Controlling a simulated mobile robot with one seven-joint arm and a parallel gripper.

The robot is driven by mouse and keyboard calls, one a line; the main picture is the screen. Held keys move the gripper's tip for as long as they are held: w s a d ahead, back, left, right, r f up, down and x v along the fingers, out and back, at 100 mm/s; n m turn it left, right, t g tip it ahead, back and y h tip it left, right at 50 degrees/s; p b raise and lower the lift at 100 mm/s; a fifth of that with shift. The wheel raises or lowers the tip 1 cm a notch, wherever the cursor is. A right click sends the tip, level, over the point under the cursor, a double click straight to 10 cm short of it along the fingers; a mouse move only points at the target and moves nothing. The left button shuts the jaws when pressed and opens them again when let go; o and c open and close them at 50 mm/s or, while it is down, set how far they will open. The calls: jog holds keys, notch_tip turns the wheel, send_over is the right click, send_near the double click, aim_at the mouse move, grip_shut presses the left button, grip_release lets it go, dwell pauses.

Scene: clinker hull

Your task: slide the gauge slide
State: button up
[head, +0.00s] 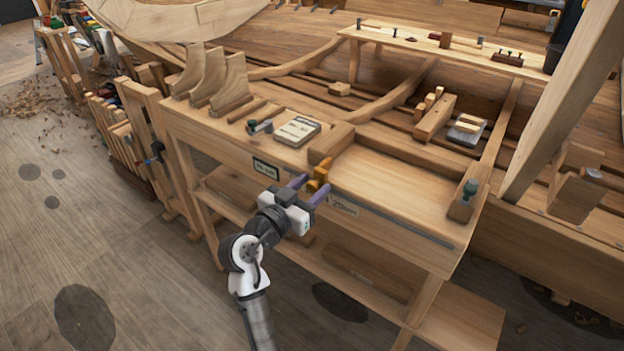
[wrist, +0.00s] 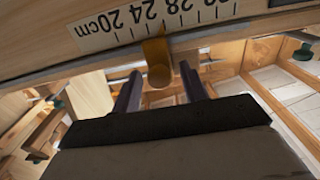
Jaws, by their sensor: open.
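The gauge slide (head: 319,174) is a small orange-brown block with a round knob, on the front edge of the wooden workbench (head: 385,205). In the wrist view, the slide (wrist: 157,62) sits over a white ruled scale (wrist: 130,24), which looks upside down; its nearby figures read 20cm, 24 and 28. My gripper (head: 315,183) is open in front of the bench edge, with a purple-grey finger on each side of the slide. In the wrist view, my gripper (wrist: 160,73) has the knob between its fingertips, with gaps visible on both sides. The slide covers part of the scale.
A wooden block (head: 331,143) stands on the bench behind the slide. A pale slatted board (head: 297,131) lies to its left. A green-topped clamp (head: 465,200) is at the bench's right end. A lower shelf (head: 350,270) runs beneath; the bench top's right part is clear.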

jog(key=shift+w+d, duration=0.25)
jog(key=shift+w, duration=0.05)
jog(key=shift+c, duration=0.2)
grip_shut()
